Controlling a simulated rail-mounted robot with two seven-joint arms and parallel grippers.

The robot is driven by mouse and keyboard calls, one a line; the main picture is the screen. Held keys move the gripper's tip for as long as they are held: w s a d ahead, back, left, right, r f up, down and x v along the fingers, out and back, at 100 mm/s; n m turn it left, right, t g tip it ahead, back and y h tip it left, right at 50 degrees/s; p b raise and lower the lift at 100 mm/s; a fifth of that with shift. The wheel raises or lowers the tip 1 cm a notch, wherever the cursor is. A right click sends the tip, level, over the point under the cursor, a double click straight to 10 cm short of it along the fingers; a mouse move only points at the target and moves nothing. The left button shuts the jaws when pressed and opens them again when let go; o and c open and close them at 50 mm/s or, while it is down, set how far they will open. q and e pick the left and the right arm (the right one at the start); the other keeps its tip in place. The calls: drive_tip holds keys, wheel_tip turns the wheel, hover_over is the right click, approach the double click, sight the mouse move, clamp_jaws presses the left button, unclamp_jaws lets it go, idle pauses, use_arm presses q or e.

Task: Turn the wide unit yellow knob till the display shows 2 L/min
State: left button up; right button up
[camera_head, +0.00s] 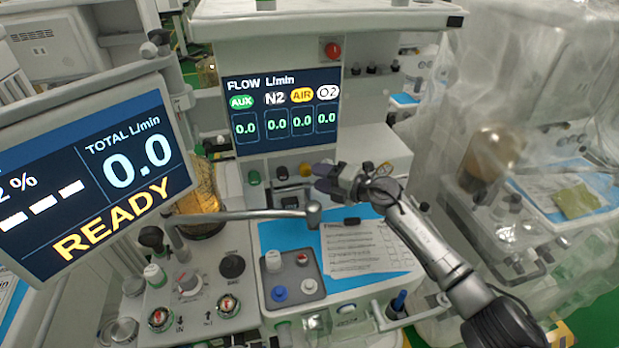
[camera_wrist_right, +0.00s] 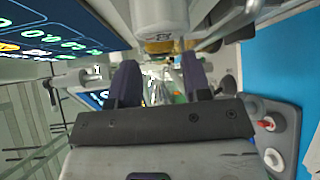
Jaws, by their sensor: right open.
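The wide unit's flow display (camera_head: 281,112) reads 0.0 under AUX, N2, AIR and O2. The yellow knob (camera_head: 306,169) sits below it, under the AIR column, at the right of a row with a green knob (camera_head: 254,177) and a dark knob (camera_head: 281,173). My right gripper (camera_head: 320,178) is open beside the yellow knob, coming from the right. Whether its fingers touch the knob I cannot tell. In the right wrist view the two dark fingers (camera_wrist_right: 160,78) stand apart, and I cannot make out the yellow knob between them. My left gripper is not in view.
A tilted screen (camera_head: 95,175) reading READY and TOTAL 0.0 L/min stands at the left. A grey bar (camera_head: 245,215) crosses below the knobs. A printed sheet (camera_head: 365,247) and a grey tray (camera_head: 292,283) lie on the worktop. A plastic-covered cart stands at the right.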

sight(307, 173)
drive_tip(key=x, duration=0.3)
drive_tip(key=shift+b, duration=0.4)
drive_tip(key=shift+w+a, duration=0.2)
drive_tip(key=shift+a, duration=0.05)
drive_tip(key=c, duration=0.6)
drive_tip(key=shift+r, duration=0.1)
drive_tip(key=shift+c, duration=0.2)
drive_tip(key=p, duration=0.2)
drive_tip(key=n+h+p, duration=0.1)
drive_tip(key=p, duration=0.2)
drive_tip(key=shift+r, duration=0.25)
drive_tip(key=shift+f+n+g+h+p, duration=0.15)
drive_tip(key=shift+n+g+h+p, duration=0.2)
drive_tip(key=shift+p, duration=0.45)
drive_tip(key=shift+f, duration=0.15)
